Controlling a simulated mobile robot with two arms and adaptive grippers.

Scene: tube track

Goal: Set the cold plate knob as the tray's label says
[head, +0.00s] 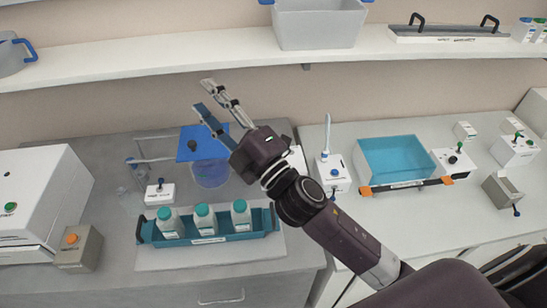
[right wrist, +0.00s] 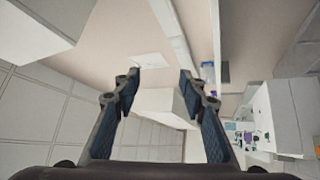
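A teal tray (head: 270,222) holds 3 white bottles with teal caps on the left bench. Its small front label (head: 208,240) is too small to read. The tray stands on a pale flat plate (head: 160,258). I cannot tell which knob is the cold plate's. A white box (head: 160,193) with a dark knob stands behind the tray, and another knob box (head: 453,163) is on the right bench. My right gripper (head: 204,96) is open and empty, raised above the left bench; its spread fingers show in the right wrist view (right wrist: 160,85). My left gripper is out of view.
A blue-lidded clear container (head: 210,172) stands behind the tray, partly under my arm. A teal basin (head: 392,158) and several small devices occupy the right bench. A white machine (head: 40,195) and a grey box with an orange button (head: 78,248) are at left. A shelf (head: 150,55) runs above.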

